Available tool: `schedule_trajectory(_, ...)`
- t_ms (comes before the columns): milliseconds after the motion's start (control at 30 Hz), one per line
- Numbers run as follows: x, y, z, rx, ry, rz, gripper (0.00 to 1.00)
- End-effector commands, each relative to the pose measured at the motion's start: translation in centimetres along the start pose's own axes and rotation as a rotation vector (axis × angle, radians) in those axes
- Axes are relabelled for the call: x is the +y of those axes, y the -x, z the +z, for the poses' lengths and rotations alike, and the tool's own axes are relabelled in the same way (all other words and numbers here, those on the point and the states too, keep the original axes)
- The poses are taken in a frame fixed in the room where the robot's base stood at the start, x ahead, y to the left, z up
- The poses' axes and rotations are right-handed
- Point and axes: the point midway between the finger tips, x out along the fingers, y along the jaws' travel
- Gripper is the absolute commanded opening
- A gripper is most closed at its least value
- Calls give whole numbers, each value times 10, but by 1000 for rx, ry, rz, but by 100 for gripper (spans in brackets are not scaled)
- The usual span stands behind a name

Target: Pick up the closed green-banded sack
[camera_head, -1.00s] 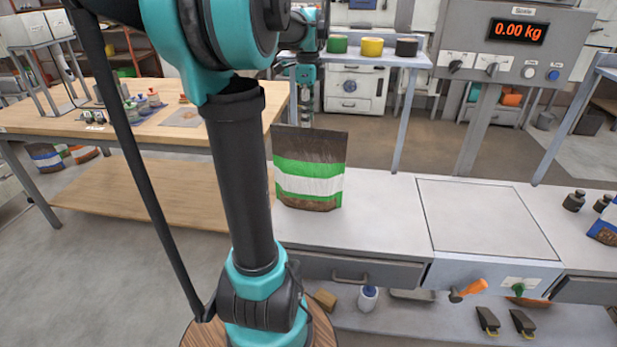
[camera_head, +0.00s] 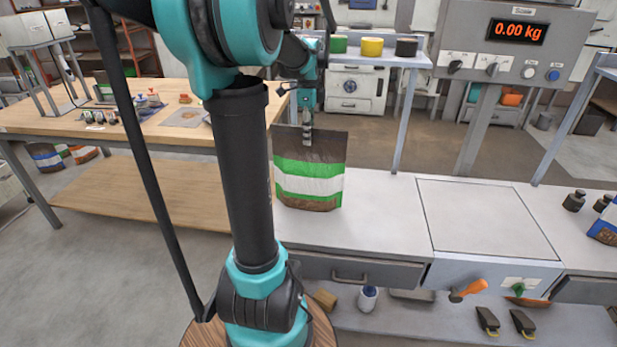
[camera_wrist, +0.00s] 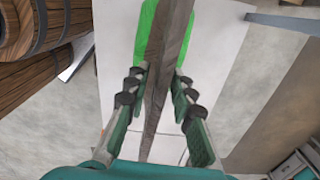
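The green-banded sack (camera_head: 310,184) stands upright on the white bench top. It is dark brown at top and bottom, with green and white bands and a closed, narrow top edge. My gripper (camera_head: 308,138) is pointed down at the top edge of the sack, with a finger overlapping its upper part in the head view. In the wrist view, the two fingers of my gripper (camera_wrist: 160,82) are apart, one on each side of the sack's brown top edge (camera_wrist: 162,105). Green shows on both sides of that edge. I see no clear grip on the sack.
The bench (camera_head: 385,215) is clear right of the sack up to a square scale plate (camera_head: 485,218). A display post (camera_head: 480,125) reading 0.00 kg stands behind. Black weights (camera_head: 574,201) sit at the right. A raised shelf with coloured tubs (camera_head: 372,47) stands behind the sack.

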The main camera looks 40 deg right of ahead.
Motion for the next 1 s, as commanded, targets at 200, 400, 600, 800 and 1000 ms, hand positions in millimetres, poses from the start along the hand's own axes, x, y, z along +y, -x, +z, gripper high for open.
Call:
schedule_trajectory(200, 0, 0, 0, 0, 0, 0, 0)
schedule_trajectory(400, 0, 0, 0, 0, 0, 0, 0)
schedule_trajectory(600, 0, 1, 0, 0, 0, 0, 0)
schedule_trajectory(800, 0, 4, 0, 0, 0, 0, 0)
schedule_trajectory(1000, 0, 25, 0, 0, 0, 0, 0)
